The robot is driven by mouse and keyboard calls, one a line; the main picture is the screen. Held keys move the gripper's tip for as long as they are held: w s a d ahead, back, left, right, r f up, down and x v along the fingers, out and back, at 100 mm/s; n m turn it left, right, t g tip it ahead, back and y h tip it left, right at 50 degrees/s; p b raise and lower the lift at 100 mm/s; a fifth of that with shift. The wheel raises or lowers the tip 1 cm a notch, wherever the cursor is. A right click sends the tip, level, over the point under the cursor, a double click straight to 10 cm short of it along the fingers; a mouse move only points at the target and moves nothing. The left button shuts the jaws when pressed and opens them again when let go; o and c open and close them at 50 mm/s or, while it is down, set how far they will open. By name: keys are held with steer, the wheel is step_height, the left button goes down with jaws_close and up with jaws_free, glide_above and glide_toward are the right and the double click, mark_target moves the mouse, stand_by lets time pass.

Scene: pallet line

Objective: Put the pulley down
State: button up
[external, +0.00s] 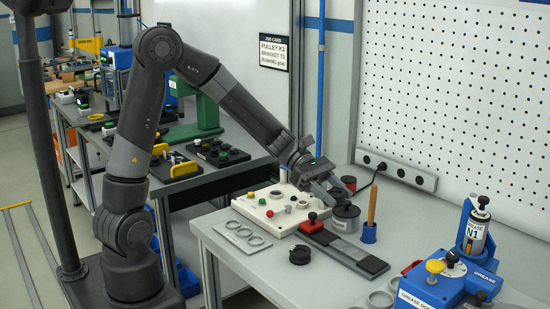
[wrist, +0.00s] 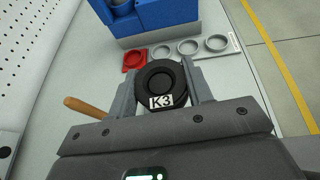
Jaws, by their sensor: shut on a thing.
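The pulley (wrist: 160,82) is a black grooved wheel with a white K3 label, seen in the wrist view. My gripper (wrist: 161,88) is shut on it, one grey finger on each side. In the external view my gripper (external: 330,192) is low over the workbench, beside the cream panel and the wooden-handled tool. The pulley is hard to make out there, and I cannot tell whether it touches anything below.
A cream panel (external: 262,211) with knobs, a plate with rings (external: 245,236), a dark rail fixture (external: 345,250) and a black round part (external: 299,255) stand on the bench. A wooden handle (external: 371,205) rises nearby. The blue grease station (external: 440,285) is at right.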

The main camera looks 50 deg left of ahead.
steer(key=s+d+m+g+y, duration=0.1)
steer(key=s+d+m+g, duration=0.45)
steer(key=s+d, duration=0.95)
glide_above(339, 285)
steer(key=shift+g, duration=0.45)
step_height(339, 285, down, 12)
steer(key=shift+s+f, duration=0.15)
steer(key=shift+f, duration=2)
steer(key=shift+f, duration=0.15)
steer(key=o, duration=1.1)
steer(key=shift+c, duration=0.2)
